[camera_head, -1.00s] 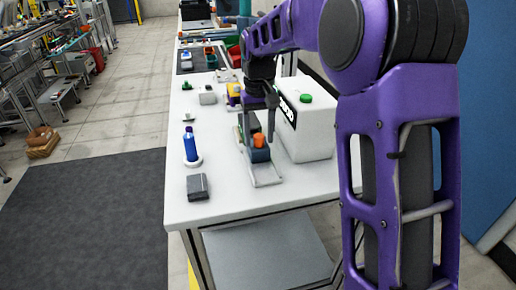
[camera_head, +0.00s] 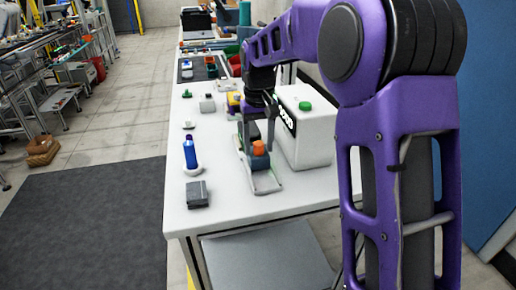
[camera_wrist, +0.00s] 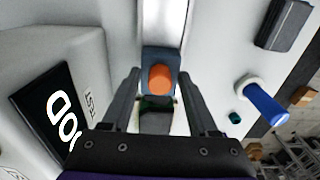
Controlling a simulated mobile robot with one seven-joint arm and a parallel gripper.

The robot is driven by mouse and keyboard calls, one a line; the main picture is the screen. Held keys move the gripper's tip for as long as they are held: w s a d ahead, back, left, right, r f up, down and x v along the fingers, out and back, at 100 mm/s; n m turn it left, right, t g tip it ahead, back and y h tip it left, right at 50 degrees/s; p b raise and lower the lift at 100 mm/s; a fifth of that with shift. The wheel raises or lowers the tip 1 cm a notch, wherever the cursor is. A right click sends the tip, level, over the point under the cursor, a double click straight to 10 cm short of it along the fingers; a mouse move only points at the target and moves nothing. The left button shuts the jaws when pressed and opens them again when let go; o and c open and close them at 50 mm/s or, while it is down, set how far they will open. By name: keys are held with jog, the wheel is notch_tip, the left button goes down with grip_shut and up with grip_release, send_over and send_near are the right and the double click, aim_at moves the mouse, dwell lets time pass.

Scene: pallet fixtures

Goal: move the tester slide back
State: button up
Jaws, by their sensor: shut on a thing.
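The tester is a low fixture with a pale rail (camera_head: 267,184) on the white table, close beside a white box. A blue-grey block (camera_head: 259,162) with an orange knob (camera_head: 258,148) sits on the rail; I take it for the tester slide. In the wrist view the block (camera_wrist: 160,58) and the orange knob (camera_wrist: 161,78) lie just ahead, between the fingertip lines. My gripper (camera_head: 258,132) points down at the fixture, and its fingers (camera_wrist: 160,92) stand either side of a dark, greenish part behind the knob. The exact contact is hidden.
The white box (camera_head: 308,140) with a green cap stands close on the right. A blue bottle (camera_head: 190,153) and a dark grey block (camera_head: 197,194) stand on the left of the table (camera_head: 235,206).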

jog(key=shift+s+d+f, duration=0.1)
jog(key=shift+s+f, duration=0.2)
jog(key=shift+f, duration=0.55)
jog(key=shift+s+d, duration=0.2)
jog(key=shift+s, duration=0.85)
jog(key=o, duration=0.8)
jog(key=r+p, duration=0.2)
jog(key=r, duration=0.1)
jog(key=shift+w+p, duration=0.25)
jog(key=shift+p, duration=0.15)
jog(key=shift+a+r+p, duration=0.1)
jog(key=shift+r+p, duration=2.15)
jog(key=shift+r, duration=0.5)
